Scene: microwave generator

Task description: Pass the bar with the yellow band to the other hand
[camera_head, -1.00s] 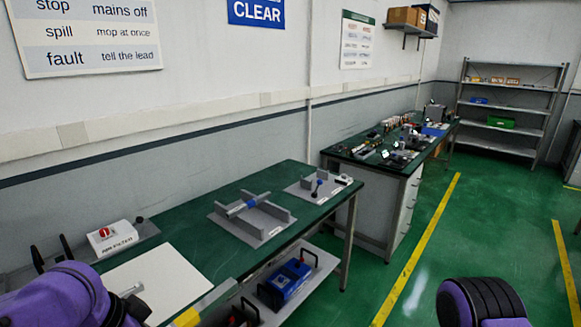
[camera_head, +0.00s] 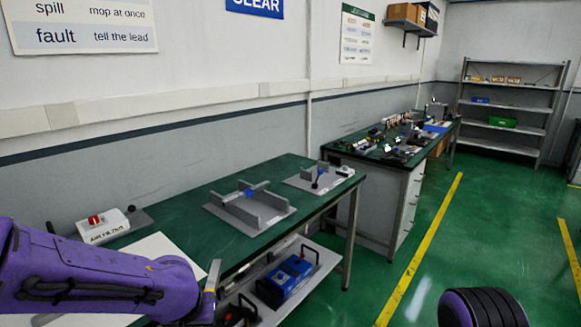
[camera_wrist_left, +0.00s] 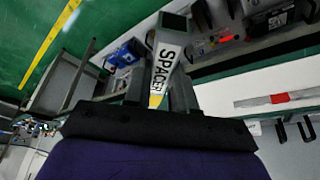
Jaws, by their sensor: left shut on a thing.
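The bar (camera_wrist_left: 166,62) shows in the left wrist view as a pale grey length with a white label reading SPACER. Its yellow band (camera_wrist_left: 155,101) shows close to my left gripper (camera_wrist_left: 159,92), which is shut on the bar with a finger on each side. In the head view a narrow grey piece (camera_head: 212,277), apparently the bar, stands upright at the end of my left arm over the front edge of the bench. My left arm hides most of this gripper there. My right gripper is out of view; only a purple and black part of that arm shows.
The green bench (camera_head: 190,205) carries a grey fixture (camera_head: 262,223), a smaller fixture (camera_head: 303,183), a white box with a red switch (camera_head: 95,220) and a white board (camera_head: 165,250). A lower shelf holds a blue case (camera_head: 288,275). The floor right of the bench is clear.

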